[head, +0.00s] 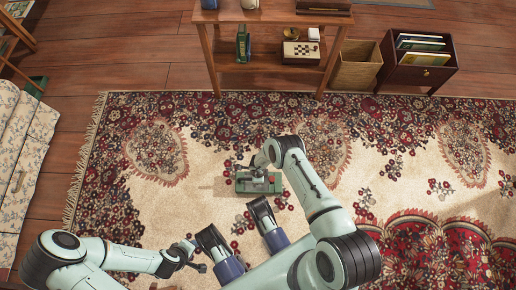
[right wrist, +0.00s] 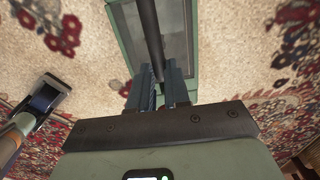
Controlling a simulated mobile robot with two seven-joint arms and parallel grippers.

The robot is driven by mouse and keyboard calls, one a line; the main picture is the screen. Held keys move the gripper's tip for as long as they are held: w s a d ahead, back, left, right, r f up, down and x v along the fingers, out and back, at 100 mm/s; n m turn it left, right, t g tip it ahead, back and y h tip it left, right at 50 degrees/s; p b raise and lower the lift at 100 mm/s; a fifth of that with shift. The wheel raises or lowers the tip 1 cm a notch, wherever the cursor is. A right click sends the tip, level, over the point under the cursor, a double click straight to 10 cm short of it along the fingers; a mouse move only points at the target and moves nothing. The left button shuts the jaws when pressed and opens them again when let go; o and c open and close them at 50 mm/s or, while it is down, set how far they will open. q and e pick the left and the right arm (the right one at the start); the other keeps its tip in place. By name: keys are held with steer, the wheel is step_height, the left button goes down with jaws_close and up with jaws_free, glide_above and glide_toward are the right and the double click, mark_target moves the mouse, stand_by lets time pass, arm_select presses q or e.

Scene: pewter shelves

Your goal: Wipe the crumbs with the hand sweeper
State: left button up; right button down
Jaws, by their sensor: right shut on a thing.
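The hand sweeper (head: 243,187) is a green, box-like thing with a grey middle, over the patterned rug in the head view. My right gripper (head: 262,175) is at its top. In the right wrist view the right gripper (right wrist: 160,88) is shut on the sweeper's dark rod-like handle (right wrist: 150,30), with the green and grey body (right wrist: 182,45) beyond it. I cannot tell whether the sweeper touches the rug. My left gripper (head: 196,256) is low in the head view, apart from the sweeper; its fingers are too small to read. I can make out no crumbs.
The rug (head: 390,165) covers most of the floor and is clear around the sweeper. A wooden shelf unit (head: 268,75) stands at the back, with a wicker basket (head: 355,72) and a box of books (head: 415,70) to its right. A floral sofa (head: 20,150) is at the left.

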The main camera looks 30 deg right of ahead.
steer(key=shift+f+b, duration=1.2)
steer(key=shift+b, duration=0.1)
stand_by(0.4)
steer(key=shift+w, duration=0.15)
